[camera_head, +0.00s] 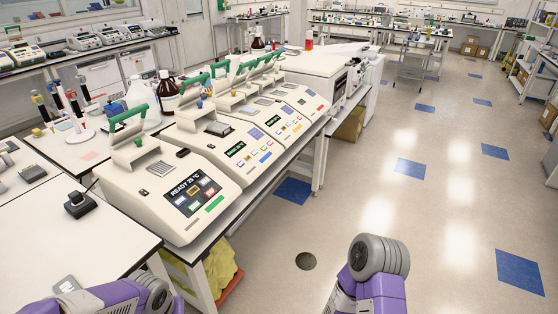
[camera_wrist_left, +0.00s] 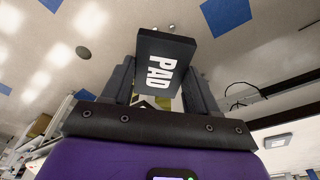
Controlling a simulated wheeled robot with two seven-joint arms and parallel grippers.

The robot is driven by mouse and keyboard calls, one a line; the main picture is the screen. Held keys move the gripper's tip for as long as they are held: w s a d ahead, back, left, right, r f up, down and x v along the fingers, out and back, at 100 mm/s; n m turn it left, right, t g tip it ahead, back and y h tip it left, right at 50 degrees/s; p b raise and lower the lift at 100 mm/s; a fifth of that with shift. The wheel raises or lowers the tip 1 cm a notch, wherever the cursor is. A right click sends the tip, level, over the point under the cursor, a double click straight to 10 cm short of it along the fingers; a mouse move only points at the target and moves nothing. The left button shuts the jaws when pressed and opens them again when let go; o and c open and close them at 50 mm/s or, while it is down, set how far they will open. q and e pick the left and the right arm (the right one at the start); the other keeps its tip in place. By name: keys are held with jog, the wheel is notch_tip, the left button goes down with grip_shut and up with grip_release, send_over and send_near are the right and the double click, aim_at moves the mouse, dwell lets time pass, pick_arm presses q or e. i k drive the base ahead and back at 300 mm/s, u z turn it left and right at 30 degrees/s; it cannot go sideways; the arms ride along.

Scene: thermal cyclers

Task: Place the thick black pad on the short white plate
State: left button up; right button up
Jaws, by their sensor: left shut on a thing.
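The thick black pad (camera_wrist_left: 165,62) shows in the left wrist view, with "PAD" in white letters on its face. My left gripper (camera_wrist_left: 161,84) is shut on it, one dark finger on each side, and holds it clear of any surface that I can see. In the head view my left arm is at the bottom left edge, and neither its fingers nor the pad can be made out there. My right arm shows at the bottom, with its gripper out of view. I cannot pick out the short white plate with certainty.
Several white thermal cyclers with green handles stand in a row on the bench; the nearest cycler (camera_head: 165,185) has a lit screen. A small black block (camera_head: 79,205) sits on the near-left white table (camera_head: 45,235). The floor to the right is open.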

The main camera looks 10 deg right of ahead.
aim_at(249, 109)
jog(key=u, duration=1.15)
jog(key=k, duration=0.1)
jog(key=z, duration=2.85)
jog(key=i, duration=1.65)
jog(key=u, duration=0.5)
jog(key=i, duration=1.2)
jog(key=u, duration=0.95)
